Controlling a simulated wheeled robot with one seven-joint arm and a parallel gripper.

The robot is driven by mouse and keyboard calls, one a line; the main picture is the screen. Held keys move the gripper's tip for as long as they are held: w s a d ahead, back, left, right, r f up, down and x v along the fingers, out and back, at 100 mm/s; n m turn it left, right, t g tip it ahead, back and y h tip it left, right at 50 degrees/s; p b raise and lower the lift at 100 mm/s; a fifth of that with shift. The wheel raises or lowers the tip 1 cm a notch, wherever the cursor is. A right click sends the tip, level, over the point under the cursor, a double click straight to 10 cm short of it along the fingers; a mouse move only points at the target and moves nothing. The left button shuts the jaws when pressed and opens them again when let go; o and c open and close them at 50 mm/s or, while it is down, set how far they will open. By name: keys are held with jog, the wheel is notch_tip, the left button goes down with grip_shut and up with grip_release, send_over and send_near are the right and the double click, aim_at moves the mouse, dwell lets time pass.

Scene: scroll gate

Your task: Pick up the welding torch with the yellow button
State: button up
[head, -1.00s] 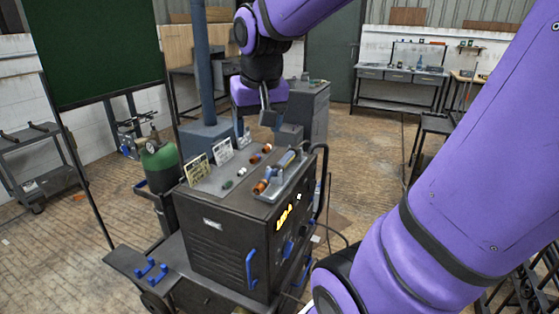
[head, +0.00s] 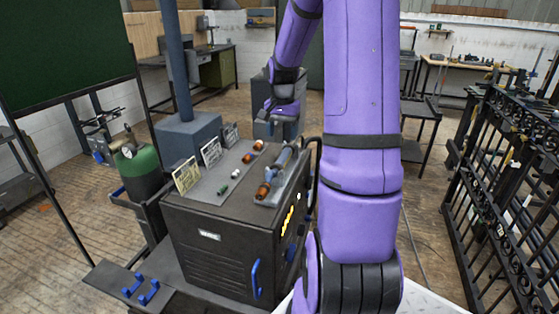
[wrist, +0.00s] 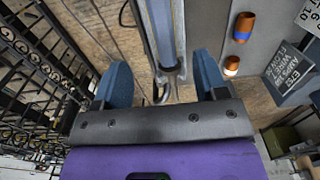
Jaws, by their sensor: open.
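My gripper (head: 283,110) is open and empty, at the back right of a dark welding machine (head: 220,250). In the wrist view its two blue fingers (wrist: 162,78) stand apart. A long grey-blue torch-like tool with an orange part (head: 263,190) lies in a narrow tray on the machine's top. In the wrist view a long grey piece (wrist: 162,30), seemingly this tool or its tray, runs in line with the gap between the fingers. Whether they surround it I cannot tell. I cannot make out a yellow button.
Several small coloured cylinders (head: 247,158) and upright label cards (head: 186,176) sit on the machine top. A green gas bottle (head: 137,165) stands left of it. A black wrought-iron gate (head: 510,180) is at the right. A blue-grey post (head: 178,70) rises behind.

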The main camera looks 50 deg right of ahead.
aim_at(282, 158)
notch_tip(282, 158, down, 5)
jog(key=shift+w+d+f, duration=0.1)
jog(key=shift+w+f, duration=0.05)
jog(key=shift+f, duration=1.15)
jog(key=shift+w+d+f, duration=0.1)
jog(key=shift+f, duration=1.2)
